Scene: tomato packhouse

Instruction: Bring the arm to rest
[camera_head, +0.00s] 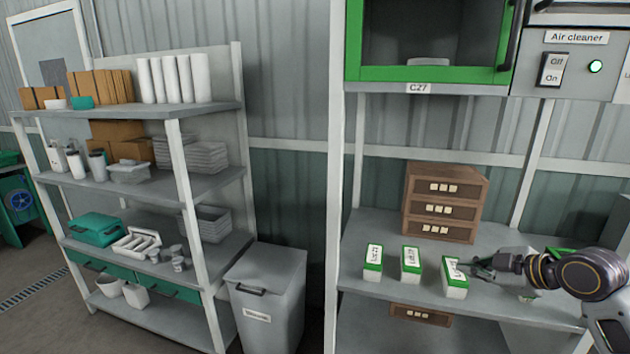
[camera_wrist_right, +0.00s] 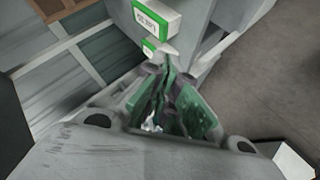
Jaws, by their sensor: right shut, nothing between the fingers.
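My right arm comes in from the right over the grey workbench (camera_head: 390,286). Its gripper (camera_head: 480,265) is shut and empty, pointing left, beside the rightmost of three small green and white boxes (camera_head: 456,284). I cannot tell whether the fingertips touch that box. In the right wrist view the gripper's closed fingers (camera_wrist_right: 170,62) show green pads, with a labelled green and white box (camera_wrist_right: 157,18) beyond the tips. My left gripper is not in view.
Two more green and white boxes (camera_head: 373,262) (camera_head: 411,264) stand in a row. A brown drawer unit (camera_head: 444,205) is behind them. A green-framed cabinet (camera_head: 430,73) and an air cleaner panel (camera_head: 575,66) are above. A shelf rack (camera_head: 205,112) and grey bin (camera_head: 266,300) stand left.

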